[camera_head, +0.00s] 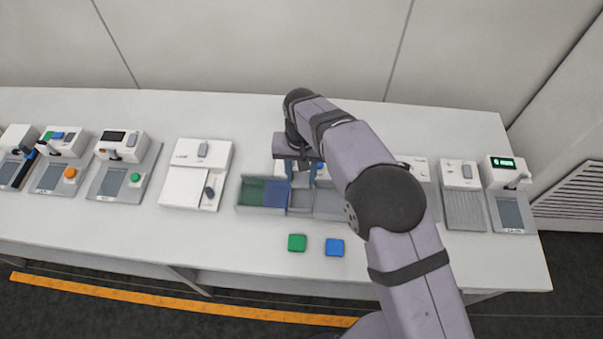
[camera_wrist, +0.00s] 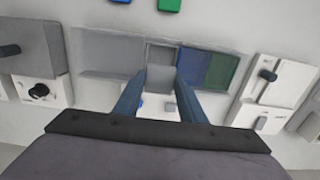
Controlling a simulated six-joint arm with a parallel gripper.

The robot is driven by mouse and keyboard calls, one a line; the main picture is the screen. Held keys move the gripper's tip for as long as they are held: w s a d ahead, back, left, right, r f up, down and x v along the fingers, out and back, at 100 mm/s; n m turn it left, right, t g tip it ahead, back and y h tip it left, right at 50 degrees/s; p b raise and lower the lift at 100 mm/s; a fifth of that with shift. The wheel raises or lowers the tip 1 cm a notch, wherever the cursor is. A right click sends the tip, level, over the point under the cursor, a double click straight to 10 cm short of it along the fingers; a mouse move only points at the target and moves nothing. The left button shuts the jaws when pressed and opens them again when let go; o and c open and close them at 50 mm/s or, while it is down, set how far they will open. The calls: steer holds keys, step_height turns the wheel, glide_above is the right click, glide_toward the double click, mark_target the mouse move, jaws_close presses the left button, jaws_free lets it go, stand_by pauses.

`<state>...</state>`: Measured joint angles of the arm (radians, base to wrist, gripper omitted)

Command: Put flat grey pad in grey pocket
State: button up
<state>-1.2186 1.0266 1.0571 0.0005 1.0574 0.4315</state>
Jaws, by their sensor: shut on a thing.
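My gripper (camera_wrist: 160,82) is shut on the flat grey pad (camera_wrist: 160,77), which shows between the two blue-grey fingertips in the wrist view. The gripper is over the tray of pockets. In the wrist view, a narrow grey pocket (camera_wrist: 162,55) lies right beyond the pad, with a wider grey pocket (camera_wrist: 108,50) to its left. A blue pocket (camera_wrist: 195,66) and a green pocket (camera_wrist: 222,71) lie to its right. I cannot tell whether the pad touches the tray. In the head view my arm covers part of the tray, and the pad is not clear.
A green pad (camera_head: 297,242) and a blue pad (camera_head: 335,247) lie on the table in front of the tray. A white device (camera_head: 184,187) stands left of the tray. Several more devices line the table on both sides. The front strip of table is mostly clear.

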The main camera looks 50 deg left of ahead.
steer(key=shift+f+b, duration=2.45)
steer(key=shift+f, duration=1.45)
steer(key=o, duration=1.1)
steer(key=shift+o, duration=0.2)
